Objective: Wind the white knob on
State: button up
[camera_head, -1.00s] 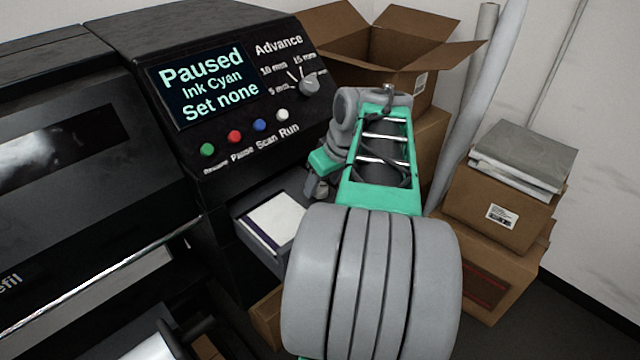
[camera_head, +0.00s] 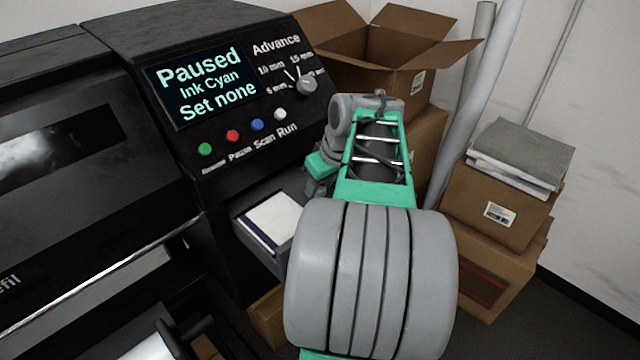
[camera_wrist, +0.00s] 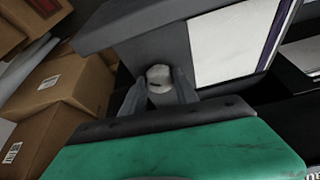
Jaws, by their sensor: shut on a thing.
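A round white knob (camera_wrist: 158,75) with a dark slot on its face shows in the wrist view, between my two fingertips. My gripper (camera_wrist: 159,88) is shut on it. The knob is at the edge of the grey drawer-like tray (camera_wrist: 120,28), beside the white sheet (camera_wrist: 232,42) with a purple edge. There the knob is hidden by my gripper and wrist.
The black printer panel above has a screen (camera_head: 205,85) reading "Paused, Ink Cyan, Set none", a grey Advance dial (camera_head: 306,85) and a row of coloured buttons (camera_head: 232,136). An open carton (camera_head: 400,82) and stacked boxes (camera_head: 505,215) crowd the right side.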

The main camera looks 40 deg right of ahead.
grip_shut()
jog(key=shift+a+f+m+h+b, duration=0.15)
jog(key=shift+m+h+b, duration=0.45)
jog(key=shift+m+b, duration=0.85)
jog(key=shift+w+m+g+h+b, duration=0.1)
jog(key=shift+m+g+h+b, duration=0.5)
jog(key=shift+m, duration=0.85)
jog(key=shift+r, duration=0.2)
jog(key=o, duration=1.1)
grip_release()
